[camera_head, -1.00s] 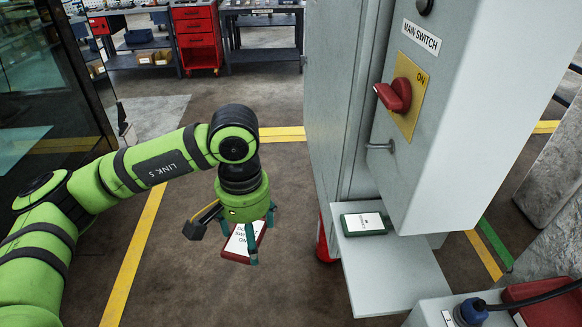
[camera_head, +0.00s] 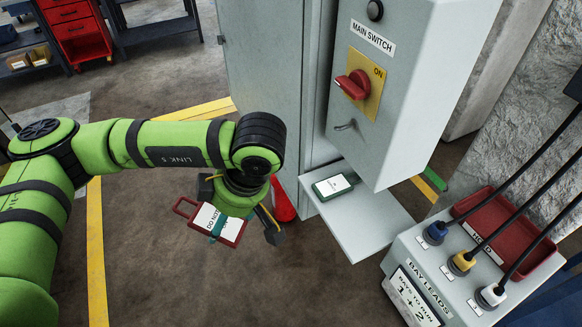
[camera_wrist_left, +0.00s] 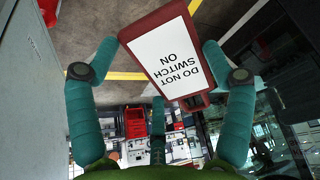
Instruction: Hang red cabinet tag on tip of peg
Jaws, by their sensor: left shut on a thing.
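The red cabinet tag (camera_head: 232,235) has a white face with "DO NOT SWITCH ON" lettering and a red loop at its left end. My left gripper (camera_head: 238,214) is shut on the tag and holds it in the air, left of the small shelf. In the left wrist view the red tag (camera_wrist_left: 170,55) lies between the teal fingers of my left gripper (camera_wrist_left: 163,76). The peg (camera_head: 345,127) is a small grey rod on the cabinet, under the red main switch (camera_head: 353,85). The tag is apart from the peg, lower and to its left. My right gripper is out of view.
A green-edged device (camera_head: 333,186) lies on the grey shelf (camera_head: 365,228) below the switch box (camera_head: 420,90). A bay leads box (camera_head: 410,262) with several cabled plugs and a red tray (camera_head: 512,235) stands at the lower right. Open floor lies left of the cabinet.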

